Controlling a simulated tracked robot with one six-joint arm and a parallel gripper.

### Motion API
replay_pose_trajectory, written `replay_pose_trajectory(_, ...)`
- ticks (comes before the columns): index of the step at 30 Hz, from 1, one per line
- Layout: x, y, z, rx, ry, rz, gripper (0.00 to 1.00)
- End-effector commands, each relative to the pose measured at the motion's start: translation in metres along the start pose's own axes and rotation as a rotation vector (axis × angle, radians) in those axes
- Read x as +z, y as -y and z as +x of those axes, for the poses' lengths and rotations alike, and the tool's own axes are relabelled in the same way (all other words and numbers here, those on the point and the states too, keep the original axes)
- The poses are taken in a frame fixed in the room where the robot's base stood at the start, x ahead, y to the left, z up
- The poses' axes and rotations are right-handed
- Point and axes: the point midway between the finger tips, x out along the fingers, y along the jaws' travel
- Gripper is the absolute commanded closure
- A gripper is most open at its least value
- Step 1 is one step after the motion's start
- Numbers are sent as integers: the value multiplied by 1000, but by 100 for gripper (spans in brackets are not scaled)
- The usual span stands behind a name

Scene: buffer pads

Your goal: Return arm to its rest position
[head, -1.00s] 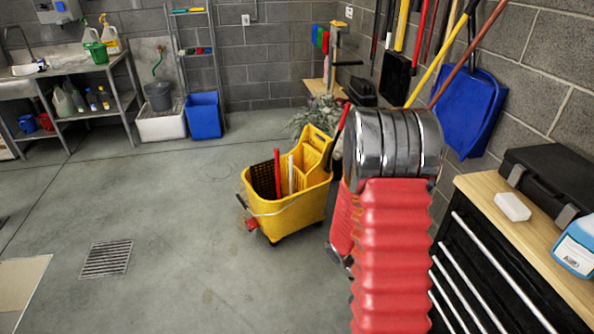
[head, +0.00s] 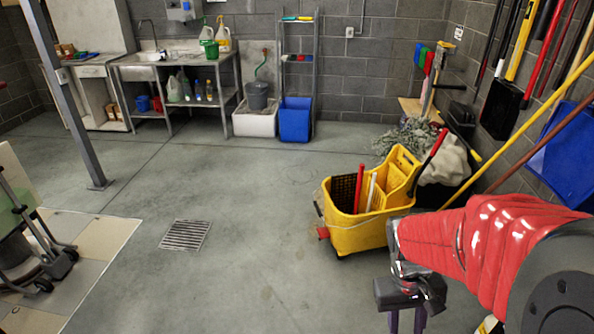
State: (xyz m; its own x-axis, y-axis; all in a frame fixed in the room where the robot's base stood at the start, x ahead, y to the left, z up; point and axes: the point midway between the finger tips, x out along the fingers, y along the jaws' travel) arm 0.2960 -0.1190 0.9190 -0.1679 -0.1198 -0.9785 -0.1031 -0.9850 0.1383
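My arm reaches in from the right edge in the head view, with a red ribbed sleeve and a dark grey joint. It bends down at its far end to my gripper (head: 406,322), low in the picture and right of centre. Two dark purplish fingers point down with a gap between them, and I see nothing in the gap. The fingertips are cut off by the bottom edge. The gripper shows in front of the floor, below the yellow mop bucket (head: 350,236) in the picture.
Part of the bucket is behind my arm. Long-handled tools and a blue shovel (head: 570,160) hang on the right wall. A blue bin (head: 295,120) and sink bench stand at the back. A metal post (head: 72,110) stands left. Floor around the drain grate (head: 185,235) is clear.

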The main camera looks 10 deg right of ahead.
Motion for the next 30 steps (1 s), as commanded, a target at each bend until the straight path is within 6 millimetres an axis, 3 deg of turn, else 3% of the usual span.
replay_pose_trajectory(18,10,63,-100,-125,-372,27,68)
replay_pose_trajectory(30,32,85,-163,-149,-603,-46,68)
